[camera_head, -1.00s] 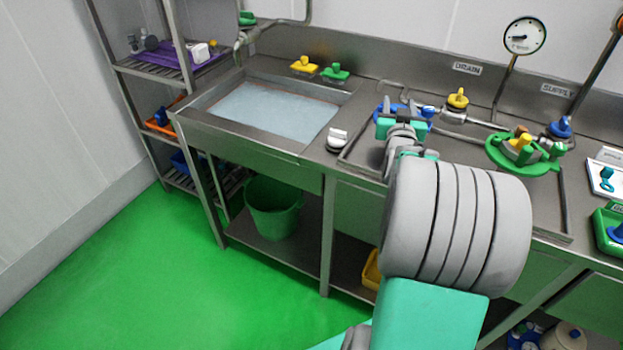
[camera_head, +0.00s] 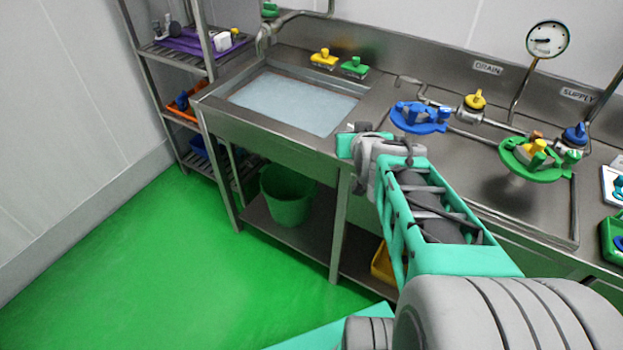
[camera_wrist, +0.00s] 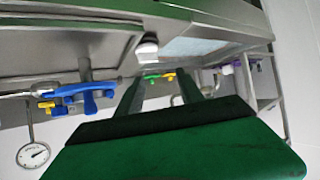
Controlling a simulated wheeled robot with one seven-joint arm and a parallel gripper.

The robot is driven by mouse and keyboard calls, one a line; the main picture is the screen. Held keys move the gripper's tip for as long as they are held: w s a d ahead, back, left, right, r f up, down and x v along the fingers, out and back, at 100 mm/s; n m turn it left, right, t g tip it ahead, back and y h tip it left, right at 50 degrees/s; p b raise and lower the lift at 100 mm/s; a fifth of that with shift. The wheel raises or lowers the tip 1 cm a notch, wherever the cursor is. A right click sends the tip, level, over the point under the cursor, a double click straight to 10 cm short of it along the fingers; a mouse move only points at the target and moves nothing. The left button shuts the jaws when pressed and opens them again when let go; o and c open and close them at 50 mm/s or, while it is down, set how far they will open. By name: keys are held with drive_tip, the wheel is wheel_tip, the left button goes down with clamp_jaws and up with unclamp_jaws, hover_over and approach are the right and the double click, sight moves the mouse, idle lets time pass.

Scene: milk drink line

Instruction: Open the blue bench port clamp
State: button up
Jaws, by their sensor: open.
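The blue bench port clamp (camera_head: 420,117) is a blue ring with upright lugs over the drainboard, right of the sink. It also shows at the left of the tilted wrist view (camera_wrist: 82,92). I cannot tell whether the clamp is open or shut. My gripper (camera_head: 357,132) is at the bench's front edge, left of and nearer than the clamp, and apart from it. In the wrist view my gripper (camera_wrist: 160,92) has its two dark fingers spread, with nothing held between them. The fingertips are hard to make out in the head view.
A green clamp (camera_head: 538,158) stands to the right, with a yellow-handled valve (camera_head: 474,101) and blue-handled valve (camera_head: 574,136) behind. The sink (camera_head: 295,102) lies to the left. A white-topped fitting (camera_wrist: 147,48) is near the fingers. The green floor at left is clear.

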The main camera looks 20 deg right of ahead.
drive_tip(key=s+a+n+g+y+p, duration=0.3)
drive_tip(key=s+a+g+p, duration=0.2)
drive_tip(key=s+a, duration=0.7)
drive_tip(key=a+g, duration=0.1)
drive_tip(key=a, duration=0.2)
drive_tip(key=shift+s+a+r+g+y, duration=0.2)
drive_tip(key=shift+r+g+y, duration=0.1)
drive_tip(key=shift+r+g, duration=0.1)
